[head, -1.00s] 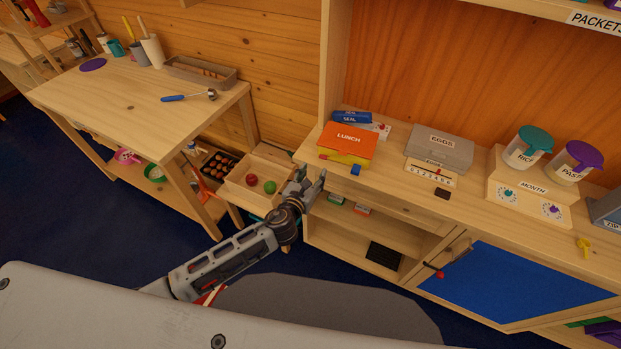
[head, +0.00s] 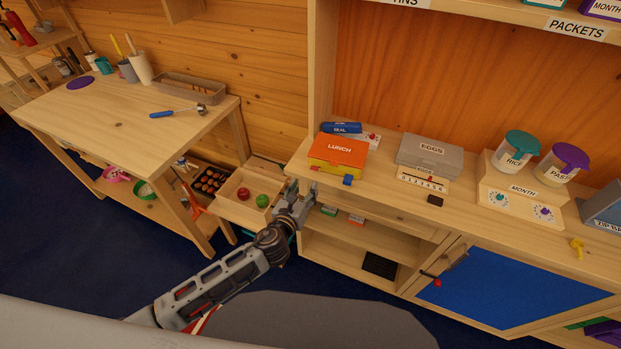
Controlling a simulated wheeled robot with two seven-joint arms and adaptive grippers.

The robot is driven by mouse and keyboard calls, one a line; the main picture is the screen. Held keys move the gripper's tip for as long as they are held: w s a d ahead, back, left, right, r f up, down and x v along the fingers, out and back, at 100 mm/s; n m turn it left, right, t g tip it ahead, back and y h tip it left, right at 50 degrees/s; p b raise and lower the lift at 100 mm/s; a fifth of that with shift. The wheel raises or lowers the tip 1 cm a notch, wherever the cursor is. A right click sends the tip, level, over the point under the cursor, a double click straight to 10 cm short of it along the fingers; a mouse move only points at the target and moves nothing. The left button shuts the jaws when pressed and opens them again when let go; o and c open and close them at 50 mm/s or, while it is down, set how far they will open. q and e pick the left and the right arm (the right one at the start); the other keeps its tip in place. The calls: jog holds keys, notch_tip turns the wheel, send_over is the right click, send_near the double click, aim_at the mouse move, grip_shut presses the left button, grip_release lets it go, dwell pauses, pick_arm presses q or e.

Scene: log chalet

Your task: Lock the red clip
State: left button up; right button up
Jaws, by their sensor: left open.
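The orange box labelled LUNCH (head: 338,150) sits on the left end of the wooden counter. A small red piece (head: 317,168) shows low at its front left, which looks like the red clip. Whether it is open or locked is too small to tell. A blue clip (head: 347,180) sticks out at the front right of the box. My left gripper (head: 301,188) is open and empty, just left of the counter's front edge, lower than the box and apart from it. My right gripper is out of view.
The grey EGGS box (head: 430,150) and a numbered scale (head: 423,180) stand right of the lunch box. A blue SEAL packet (head: 341,128) lies behind it. A wooden tray with a red and a green ball (head: 262,201) is beside my gripper. A blue cabinet door (head: 510,285) is below.

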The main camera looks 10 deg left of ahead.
pick_arm(q)
jog(key=shift+s+a+f+n+t+b, duration=0.2)
jog(key=shift+s+f+n+t+b, duration=0.35)
jog(key=shift+n+b, duration=3.85)
jog(key=shift+s+a+f+n+t+b, duration=0.25)
jog(key=shift+s+n+b, duration=1.05)
jog(key=shift+n, duration=5.65)
jog(key=shift+s+a+f+n+t+b, duration=0.15)
jog(key=shift+f+n+t+b, duration=0.3)
jog(key=shift+n+b, duration=4.2)
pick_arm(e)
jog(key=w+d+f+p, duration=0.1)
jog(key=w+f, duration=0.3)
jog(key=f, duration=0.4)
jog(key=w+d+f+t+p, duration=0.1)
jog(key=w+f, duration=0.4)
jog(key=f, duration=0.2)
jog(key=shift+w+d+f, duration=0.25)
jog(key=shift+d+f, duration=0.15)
pick_arm(q)
jog(key=shift+w+n, duration=0.2)
jog(key=shift+n, duration=0.7)
